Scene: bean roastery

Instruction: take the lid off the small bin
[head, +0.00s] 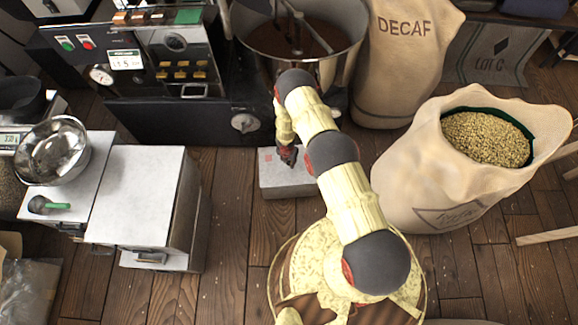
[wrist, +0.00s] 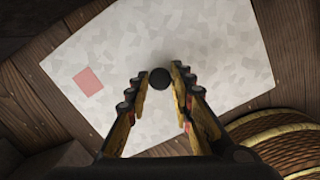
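The small bin (head: 287,184) is a low, pale grey box on the wooden floor, in the middle of the head view. Its flat lid (wrist: 215,35) covers the top and fills much of the wrist view, with a reddish square mark at the left. A round black knob (wrist: 160,79) stands on the lid. My gripper (head: 289,156) points down over the bin. In the wrist view its open fingers (wrist: 160,72) straddle the knob at their tips, with a narrow gap on each side. In the head view my gripper hides the knob.
An open burlap sack of beans (head: 440,190) stands right of the bin. A white cabinet (head: 140,195) stands at the left. The roaster (head: 170,130) and a DECAF sack (head: 405,65) are behind. Bare floor (head: 230,215) lies between cabinet and bin.

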